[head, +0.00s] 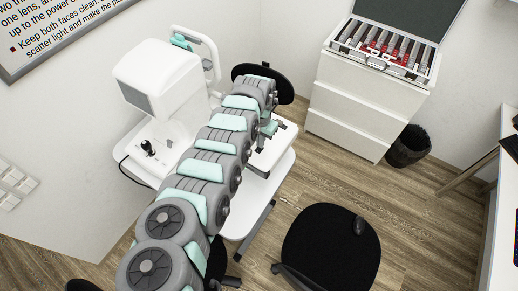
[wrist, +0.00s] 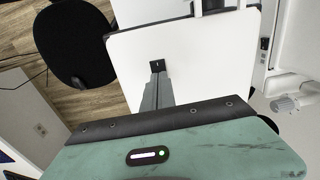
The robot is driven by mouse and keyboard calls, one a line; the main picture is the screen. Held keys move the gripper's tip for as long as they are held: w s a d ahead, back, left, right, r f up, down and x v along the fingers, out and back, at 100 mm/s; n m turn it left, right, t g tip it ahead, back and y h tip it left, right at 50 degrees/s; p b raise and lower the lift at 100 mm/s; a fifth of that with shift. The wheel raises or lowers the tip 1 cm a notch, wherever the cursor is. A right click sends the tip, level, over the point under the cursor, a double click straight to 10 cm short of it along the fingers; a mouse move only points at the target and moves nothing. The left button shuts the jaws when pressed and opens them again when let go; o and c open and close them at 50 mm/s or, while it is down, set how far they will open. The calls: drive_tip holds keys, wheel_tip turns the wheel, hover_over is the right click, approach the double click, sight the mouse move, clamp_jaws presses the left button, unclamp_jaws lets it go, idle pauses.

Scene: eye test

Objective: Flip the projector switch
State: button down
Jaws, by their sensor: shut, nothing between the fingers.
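In the head view the white table (head: 262,170) is partly covered by my arm. My gripper's hand (head: 268,129) is over its right part, and its fingertips are too small to make out there.
A white eye-test machine (head: 165,78) with a joystick (head: 148,147) stands left of my arm. A black stool (head: 330,247) stands at front right. A white drawer unit (head: 362,98) bears an open lens case (head: 383,47). A black bin (head: 408,147) is beside it.

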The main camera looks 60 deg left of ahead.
drive_tip(key=shift+f+b, duration=0.3)
drive_tip(key=shift+f, duration=0.25)
drive_tip(key=shift+r, duration=0.1)
wheel_tip(320, 180, up, 7)
drive_tip(key=p, duration=0.8)
idle(0.4)
